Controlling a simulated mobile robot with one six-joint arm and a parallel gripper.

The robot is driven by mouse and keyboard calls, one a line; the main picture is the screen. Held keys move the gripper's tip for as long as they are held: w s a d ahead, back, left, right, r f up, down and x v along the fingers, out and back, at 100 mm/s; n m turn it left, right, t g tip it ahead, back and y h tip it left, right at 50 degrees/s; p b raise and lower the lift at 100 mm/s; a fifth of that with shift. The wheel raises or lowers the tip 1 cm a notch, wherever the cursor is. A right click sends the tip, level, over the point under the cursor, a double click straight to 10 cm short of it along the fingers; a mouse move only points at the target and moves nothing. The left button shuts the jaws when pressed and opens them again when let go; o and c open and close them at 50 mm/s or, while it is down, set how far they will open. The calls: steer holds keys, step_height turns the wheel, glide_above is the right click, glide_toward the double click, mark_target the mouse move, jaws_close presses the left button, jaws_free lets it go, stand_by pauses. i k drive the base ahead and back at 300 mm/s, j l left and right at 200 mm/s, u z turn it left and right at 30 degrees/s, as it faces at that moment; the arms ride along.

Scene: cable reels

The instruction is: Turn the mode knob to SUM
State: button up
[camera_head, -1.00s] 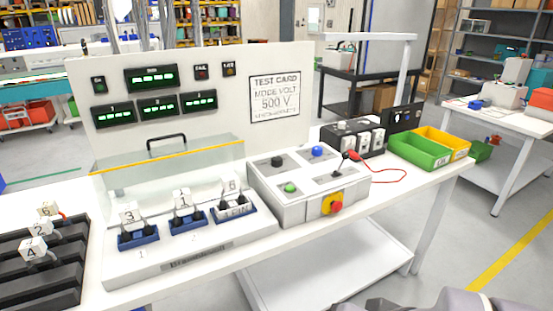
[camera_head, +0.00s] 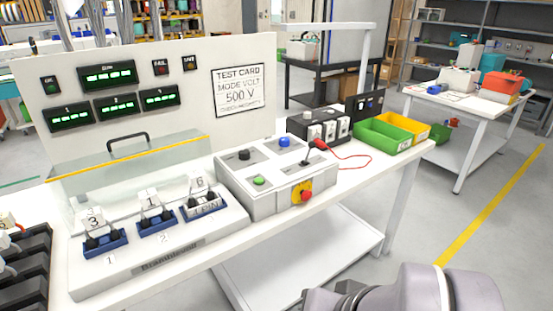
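A grey control box (camera_head: 270,178) stands on the white bench, right of the test fixture. A black knob (camera_head: 244,155) sits on its top at the back left; its pointer and any label are too small to read. The box also carries a blue button (camera_head: 284,142), a green button (camera_head: 259,181), a small black lever (camera_head: 306,162) and a red knob on a yellow plate (camera_head: 305,195). The test card (camera_head: 238,90) reads "MODE VOLT 500 V". My gripper is not in view; only a grey part of my arm shows at the bottom right.
A black box (camera_head: 318,127) with a red lead, a green bin (camera_head: 382,137) and a yellow bin (camera_head: 415,127) stand to the right. Floor is clear in front of the bench's right end.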

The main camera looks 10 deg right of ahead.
mark_target(244, 154)
steer(key=i+l, duration=0.2)
steer(key=i, duration=0.2)
steer(key=i+l+z, duration=0.1)
steer(key=i+l, duration=0.15)
steer(key=i, duration=0.2)
steer(key=i+l+z, duration=0.1)
steer(key=i, duration=0.3)
steer(key=l, duration=0.1)
